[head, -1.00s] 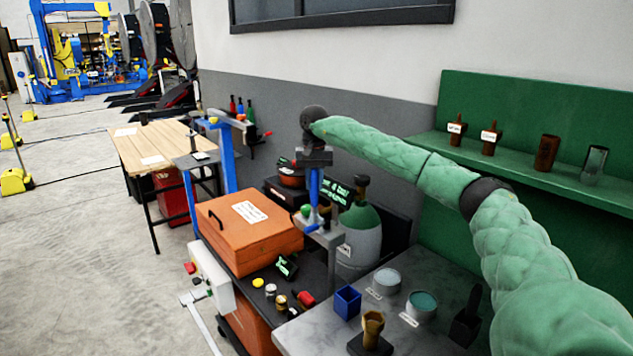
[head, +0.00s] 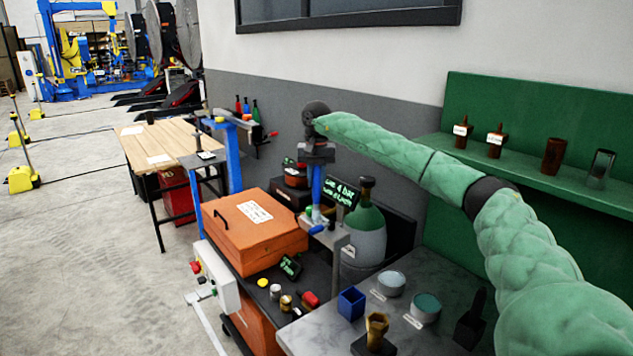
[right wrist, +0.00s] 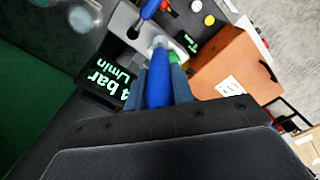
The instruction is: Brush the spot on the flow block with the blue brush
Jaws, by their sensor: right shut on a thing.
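My right gripper (head: 317,163) points down and is shut on the blue brush (head: 317,187). The brush's blue handle (right wrist: 158,88) shows between my fingers in the right wrist view, pointing toward a grey metal block. This block, which looks like the flow block (head: 335,238), stands beside the orange case and has a blue lever (head: 317,229). It also shows in the right wrist view (right wrist: 122,22). The brush tip is just above or at the block; I cannot tell whether it touches. My left gripper is out of view.
A lit display (head: 342,192) stands close behind the brush, with a green-topped bottle (head: 364,228) to its right. The orange case (head: 255,235) is at left. The front bench holds a blue cup (head: 351,303) and tins (head: 391,284). A green shelf (head: 535,165) is at right.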

